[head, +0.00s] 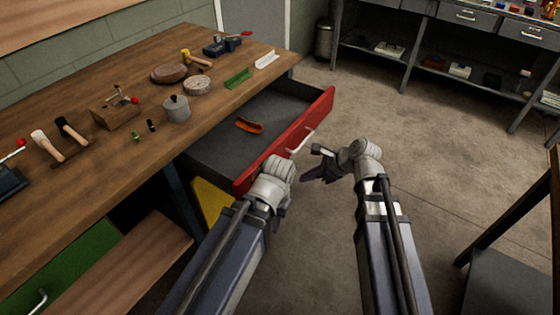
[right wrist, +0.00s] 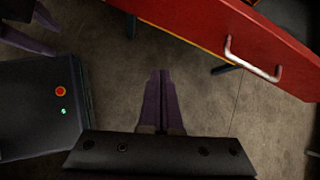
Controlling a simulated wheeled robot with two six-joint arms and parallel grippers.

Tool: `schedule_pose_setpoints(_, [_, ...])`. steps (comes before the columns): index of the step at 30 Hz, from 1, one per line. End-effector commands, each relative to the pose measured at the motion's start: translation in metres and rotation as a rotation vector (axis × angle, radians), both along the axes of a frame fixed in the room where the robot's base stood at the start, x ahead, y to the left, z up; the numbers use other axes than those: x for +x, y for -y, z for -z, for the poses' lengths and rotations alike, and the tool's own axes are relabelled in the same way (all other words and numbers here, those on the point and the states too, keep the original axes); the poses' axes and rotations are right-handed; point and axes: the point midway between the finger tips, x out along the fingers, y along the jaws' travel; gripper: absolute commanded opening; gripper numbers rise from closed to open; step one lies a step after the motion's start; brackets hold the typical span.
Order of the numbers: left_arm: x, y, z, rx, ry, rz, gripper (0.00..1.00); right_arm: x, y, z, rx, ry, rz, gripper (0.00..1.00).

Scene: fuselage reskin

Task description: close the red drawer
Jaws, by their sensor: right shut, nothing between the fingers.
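The red drawer (head: 318,112) is pulled out from under the wooden workbench in the head view. Its pale bar handle (head: 302,143) is on the outer face. The red front (right wrist: 205,20) and handle (right wrist: 252,60) also cross the top right of the right wrist view. My right gripper (head: 306,180) is shut and empty, in front of the drawer and apart from it. Its fingers (right wrist: 160,76) point over bare floor. My left wrist is close to the drawer's near corner; its fingers are hidden in the head view. The left gripper (right wrist: 55,42) shows at the right wrist view's top left, fingers apart.
An orange-brown object (head: 249,126) lies inside the drawer. The workbench (head: 60,110) holds mallets, a pot and other items. A green drawer (head: 65,265) is at lower left. Floor (head: 440,130) is clear right of the red drawer; a dark table (head: 510,285) stands at far right.

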Motion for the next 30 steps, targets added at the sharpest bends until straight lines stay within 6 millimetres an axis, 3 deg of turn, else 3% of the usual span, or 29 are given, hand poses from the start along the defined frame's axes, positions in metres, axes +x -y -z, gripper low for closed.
schedule_pose_setpoints(6, [0.000, 0.000, -0.008, 0.000, 0.000, 0.000, 0.34, 0.021, 0.008, -0.022, 0.161, -0.095, 0.233, 0.00])
schedule_pose_setpoints(13, [0.000, 0.000, -0.005, 0.000, 0.000, 0.000, 0.34, 0.024, 0.008, -0.021, 0.181, -0.108, 0.261, 0.00])
schedule_pose_setpoints(17, [0.000, 0.000, 0.006, 0.000, 0.000, 0.000, 0.34, 0.028, 0.000, -0.010, 0.180, -0.108, 0.259, 0.00])
schedule_pose_setpoints(30, [0.000, 0.000, 0.068, 0.000, 0.000, 0.000, 0.34, 0.059, -0.051, 0.052, 0.178, -0.107, 0.257, 0.00])
